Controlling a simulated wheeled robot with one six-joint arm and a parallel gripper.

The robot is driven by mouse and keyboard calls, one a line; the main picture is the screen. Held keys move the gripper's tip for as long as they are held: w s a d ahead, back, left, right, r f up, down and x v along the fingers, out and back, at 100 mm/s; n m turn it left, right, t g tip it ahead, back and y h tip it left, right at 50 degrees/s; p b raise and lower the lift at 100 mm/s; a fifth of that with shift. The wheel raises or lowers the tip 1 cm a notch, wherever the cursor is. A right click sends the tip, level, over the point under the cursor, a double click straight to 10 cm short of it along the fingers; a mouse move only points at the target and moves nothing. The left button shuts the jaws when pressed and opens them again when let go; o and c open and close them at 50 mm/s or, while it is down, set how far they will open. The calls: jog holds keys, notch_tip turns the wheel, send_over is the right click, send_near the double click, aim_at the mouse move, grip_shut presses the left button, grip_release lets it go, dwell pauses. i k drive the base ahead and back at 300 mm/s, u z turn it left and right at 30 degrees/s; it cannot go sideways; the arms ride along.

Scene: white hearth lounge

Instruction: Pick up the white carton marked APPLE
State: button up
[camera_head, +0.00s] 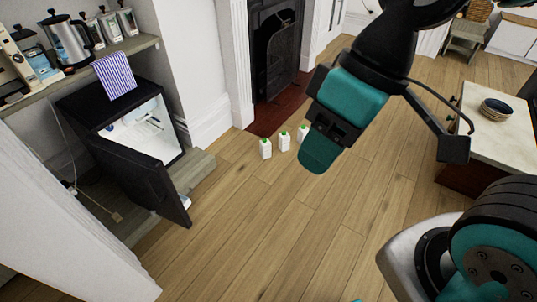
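Several small white cartons with green caps stand upright in a row on the wooden floor, in front of the fireplace. One white carton (265,149) is at the left, another white carton (284,142) is in the middle, and a third white carton (303,132) is at the right, partly covered by my arm. Their markings are too small to read, so I cannot tell which is marked APPLE. My gripper (320,150) hangs in front of the right carton in the picture, apparently nearer the camera. I cannot tell whether its fingers are open or shut.
A small black fridge (115,155) stands at the left with its door open into the floor space. A shelf (75,75) above it holds a kettle (68,40). A pale-topped table (500,130) with a bowl (496,108) is at the right. The floor between is clear.

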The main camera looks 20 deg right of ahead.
aim_at(265, 145)
jog(key=z, duration=0.45)
jog(key=i, duration=0.25)
jog(key=z, duration=0.85)
jog(key=i, duration=3.15)
jog(key=u, duration=3.1)
